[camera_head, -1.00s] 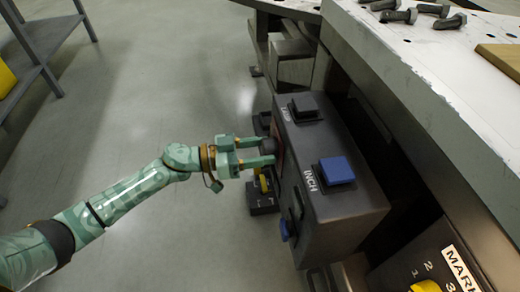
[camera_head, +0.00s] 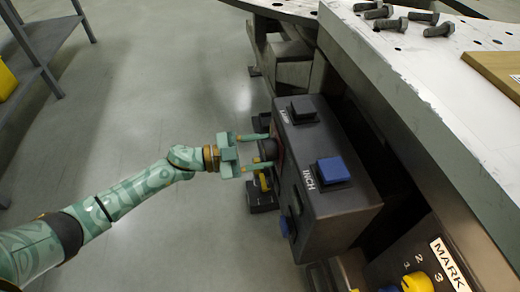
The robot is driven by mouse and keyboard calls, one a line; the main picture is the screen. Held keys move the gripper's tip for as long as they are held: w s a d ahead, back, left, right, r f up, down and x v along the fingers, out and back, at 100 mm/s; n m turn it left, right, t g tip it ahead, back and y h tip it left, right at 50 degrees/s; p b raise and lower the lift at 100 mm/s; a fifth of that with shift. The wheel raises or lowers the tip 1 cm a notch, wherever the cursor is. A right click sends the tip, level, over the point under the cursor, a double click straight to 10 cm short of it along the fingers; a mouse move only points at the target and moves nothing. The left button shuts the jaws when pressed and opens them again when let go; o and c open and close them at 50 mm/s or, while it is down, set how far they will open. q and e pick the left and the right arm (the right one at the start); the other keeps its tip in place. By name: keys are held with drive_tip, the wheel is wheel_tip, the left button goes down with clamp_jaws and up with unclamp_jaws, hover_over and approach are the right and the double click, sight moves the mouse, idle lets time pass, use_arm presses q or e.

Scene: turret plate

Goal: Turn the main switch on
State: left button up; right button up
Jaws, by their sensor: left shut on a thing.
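A dark grey control box (camera_head: 345,212) hangs beside the machine, with a black button and a blue button marked INCH (camera_head: 333,170) on top. On its left face is a dark round knob (camera_head: 269,150) on a reddish plate, which may be the main switch. My left gripper (camera_head: 262,152) reaches in from the left, with its two green fingers around this knob, shut on it. The knob's marking and its turned position cannot be read from this angle. My right gripper is not in view.
A white plate (camera_head: 420,70) with several bolts (camera_head: 439,29) stands above at the right. A MARK panel with a yellow knob (camera_head: 417,282) sits at lower right. A yellow-topped pedal-like unit (camera_head: 262,184) is below my gripper. A shelf (camera_head: 40,50) is at far left. Open floor lies between.

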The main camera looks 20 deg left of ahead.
use_arm(q)
drive_tip(key=m, duration=0.2)
drive_tip(key=shift+m, duration=0.4)
drive_tip(key=m, duration=0.2)
drive_tip(key=shift+m, duration=1.7)
drive_tip(key=shift+m+b, duration=0.3)
drive_tip(key=shift+m, duration=0.2)
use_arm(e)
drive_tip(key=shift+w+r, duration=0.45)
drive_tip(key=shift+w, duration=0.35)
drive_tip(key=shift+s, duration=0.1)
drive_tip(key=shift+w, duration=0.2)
use_arm(q)
drive_tip(key=o, duration=1)
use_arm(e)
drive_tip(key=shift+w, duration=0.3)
